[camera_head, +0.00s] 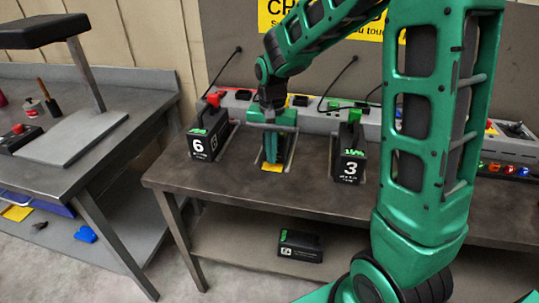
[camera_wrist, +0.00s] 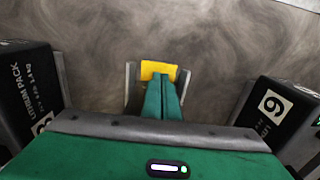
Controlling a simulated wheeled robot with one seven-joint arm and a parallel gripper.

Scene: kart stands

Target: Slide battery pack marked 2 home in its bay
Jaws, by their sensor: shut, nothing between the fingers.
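My gripper (camera_head: 271,158) is shut and empty over the middle bay (camera_head: 291,150), between two standing packs. In the wrist view its green fingers (camera_wrist: 164,85) are together between the bay's two grey rails (camera_wrist: 130,82), with a yellow tag (camera_wrist: 158,69) at their tips. I cannot tell whether they touch the bench. No pack with a readable 2 is in view. A black pack (camera_head: 301,246) with a green patch lies on the lower shelf; its number is too small to read.
Pack 6 (camera_head: 204,143) stands left of my gripper and pack 3 (camera_head: 349,158) stands right, both upright in bays. Pack 6 is on the right in the wrist view (camera_wrist: 278,112). A grey strip with cables runs behind. The bench (camera_head: 235,192) is clear in front.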

